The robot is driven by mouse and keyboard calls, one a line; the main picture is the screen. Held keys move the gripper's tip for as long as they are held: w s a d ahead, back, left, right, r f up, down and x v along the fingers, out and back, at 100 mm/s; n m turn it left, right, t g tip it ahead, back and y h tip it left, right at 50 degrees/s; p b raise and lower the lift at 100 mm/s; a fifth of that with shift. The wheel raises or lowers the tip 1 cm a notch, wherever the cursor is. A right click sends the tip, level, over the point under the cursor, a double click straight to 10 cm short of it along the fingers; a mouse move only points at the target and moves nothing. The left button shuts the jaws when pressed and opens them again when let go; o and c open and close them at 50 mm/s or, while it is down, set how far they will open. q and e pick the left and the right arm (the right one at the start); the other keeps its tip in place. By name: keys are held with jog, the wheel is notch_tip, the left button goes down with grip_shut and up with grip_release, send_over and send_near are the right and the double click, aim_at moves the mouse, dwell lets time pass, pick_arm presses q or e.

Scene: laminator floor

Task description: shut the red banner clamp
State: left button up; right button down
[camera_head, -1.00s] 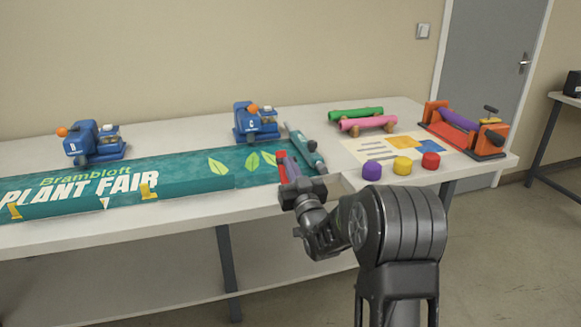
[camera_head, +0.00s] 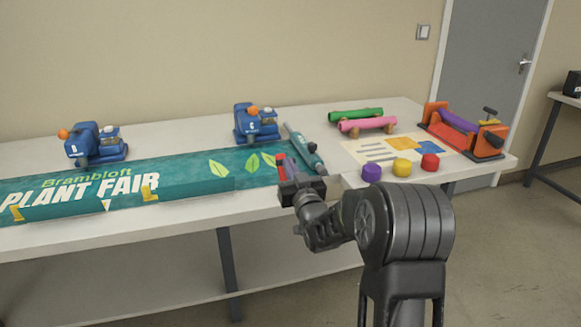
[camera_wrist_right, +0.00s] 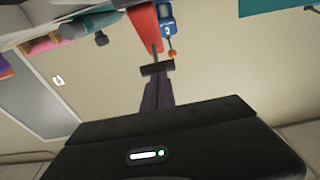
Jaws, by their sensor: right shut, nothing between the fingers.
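The red banner clamp (camera_head: 281,160) is at the right end of the green banner (camera_head: 205,172), near the table's front edge. My right gripper and wrist hide most of it. My right gripper (camera_head: 288,168) is shut and empty, right beside the red part. In the right wrist view the red clamp (camera_wrist_right: 145,28) lies just beyond the shut fingers (camera_wrist_right: 157,85). A small dark crossbar with a thin stem shows between them. I cannot tell whether the fingers touch it, or whether the clamp is open or shut. My left gripper is not in view.
Two blue machines with orange knobs (camera_head: 96,145) (camera_head: 256,124) stand behind the banner. A teal tool (camera_head: 304,148) lies close right of my gripper. Coloured pots (camera_head: 401,167), green and pink rolls (camera_head: 366,122) and an orange stand (camera_head: 462,130) are farther right.

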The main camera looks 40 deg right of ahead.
aim_at(281, 157)
jog(key=w+g+p, duration=0.1)
jog(key=p, duration=0.1)
jog(key=w+d+r+g+y+p, duration=0.1)
jog(key=g+p, duration=0.1)
jog(key=shift+w+r, duration=0.1)
jog(key=shift+w, duration=0.25)
jog(key=shift+w+d+g+p, duration=0.15)
jog(key=shift+w+g+p, duration=0.2)
jog(key=shift+g+p, duration=0.25)
jog(key=shift+w+d+f+g+y, duration=0.1)
jog(key=shift+w+f+g+y, duration=0.2)
jog(key=shift+g+y, duration=0.1)
jog(key=shift+w+f+g, duration=0.25)
jog(key=shift+g, duration=0.15)
jog(key=shift+w+d+f+b, duration=0.2)
jog(key=shift+w+f+b, duration=0.25)
jog(key=shift+b, duration=0.25)
jog(key=shift+w+d+b, duration=0.15)
jog(key=shift+w+b, duration=0.35)
